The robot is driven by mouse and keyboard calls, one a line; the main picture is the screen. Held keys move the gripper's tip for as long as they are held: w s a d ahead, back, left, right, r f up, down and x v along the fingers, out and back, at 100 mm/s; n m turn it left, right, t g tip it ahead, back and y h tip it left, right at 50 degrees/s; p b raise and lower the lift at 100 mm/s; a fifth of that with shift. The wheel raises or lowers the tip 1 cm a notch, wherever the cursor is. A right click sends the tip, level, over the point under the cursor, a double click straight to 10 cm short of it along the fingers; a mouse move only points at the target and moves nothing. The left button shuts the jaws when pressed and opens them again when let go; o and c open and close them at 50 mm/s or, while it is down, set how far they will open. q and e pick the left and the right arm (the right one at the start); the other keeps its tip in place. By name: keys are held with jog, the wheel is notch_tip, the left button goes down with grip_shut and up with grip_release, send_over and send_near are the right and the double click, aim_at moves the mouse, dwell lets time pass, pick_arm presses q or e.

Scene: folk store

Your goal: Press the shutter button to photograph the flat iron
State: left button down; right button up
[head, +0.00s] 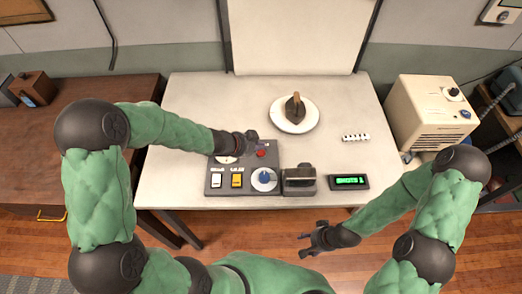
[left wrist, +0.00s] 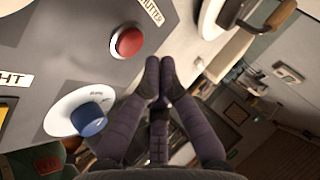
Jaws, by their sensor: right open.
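A dark flat iron (head: 296,106) stands on a round white turntable (head: 282,124) on the pale table. The grey control box (head: 212,191) sits at the table's front edge. Its red shutter button (head: 262,153) is near the far right corner and also shows in the left wrist view (left wrist: 127,42), beside a SHUTTER label (left wrist: 152,10). My left gripper (head: 252,136) is just beyond the red button; in the left wrist view its fingertips (left wrist: 160,70) are together and empty, apart from the button. My right gripper (head: 305,240) is open and empty, in front of the table.
A blue knob (head: 264,178), yellow switch (head: 237,181) and white switch (head: 216,181) share the box. A dark camera (head: 299,179) and a green display (head: 348,181) stand to its right. A striped white item (head: 355,138) lies farther right. A white backdrop (head: 292,38) hangs behind.

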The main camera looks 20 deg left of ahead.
aim_at(260, 154)
pick_arm(q)
jog(key=shift+r+p, duration=1.65)
jog(key=shift+r, duration=0.3)
jog(key=shift+r, duration=0.1)
